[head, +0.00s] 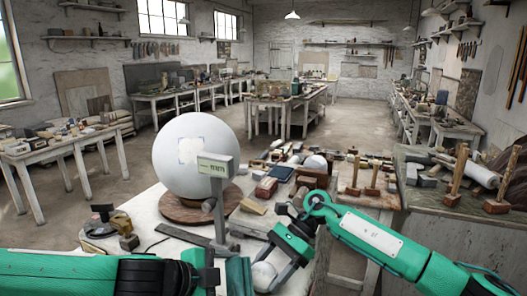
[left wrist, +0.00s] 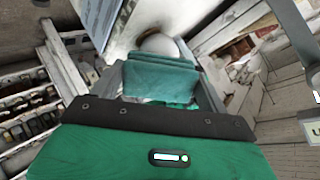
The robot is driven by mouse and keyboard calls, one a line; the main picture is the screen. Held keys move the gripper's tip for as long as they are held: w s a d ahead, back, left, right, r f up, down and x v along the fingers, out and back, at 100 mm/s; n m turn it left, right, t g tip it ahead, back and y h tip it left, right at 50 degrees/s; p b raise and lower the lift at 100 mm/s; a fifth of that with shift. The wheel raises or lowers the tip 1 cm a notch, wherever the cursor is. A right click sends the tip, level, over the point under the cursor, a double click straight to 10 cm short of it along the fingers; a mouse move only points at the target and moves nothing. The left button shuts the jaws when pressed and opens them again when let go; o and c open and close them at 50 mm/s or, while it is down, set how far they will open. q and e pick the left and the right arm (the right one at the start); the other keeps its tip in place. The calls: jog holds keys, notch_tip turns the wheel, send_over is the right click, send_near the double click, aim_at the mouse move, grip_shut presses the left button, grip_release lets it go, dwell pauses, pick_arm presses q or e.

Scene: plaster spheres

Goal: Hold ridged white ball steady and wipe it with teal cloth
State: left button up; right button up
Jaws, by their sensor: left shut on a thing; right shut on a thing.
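The white ball (head: 263,277) is small and pale, low in the middle of the head view; its ridges are too small to make out. The teal cloth (head: 238,273) hangs just left of the ball. My left gripper (left wrist: 160,80) is shut on this cloth, which shows folded between the fingers in the left wrist view (left wrist: 160,77). Beyond the cloth there, the ball (left wrist: 158,44) is partly hidden. I cannot tell whether cloth and ball touch.
A large white sphere (head: 193,150) sits on a round wooden base (head: 188,212) on the worktable. A grey gauge on a post (head: 216,168) stands in front of it. Several blocks and tools crowd the table to the right. Mallets (head: 455,176) stand on the right bench.

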jog(key=o, duration=1)
jog(key=shift+o, duration=0.4)
jog(key=shift+o, duration=0.9)
jog(key=shift+w+d+r, duration=0.1)
jog(key=shift+r, duration=0.05)
jog(key=shift+v, duration=3.35)
jog(key=v, duration=1.2)
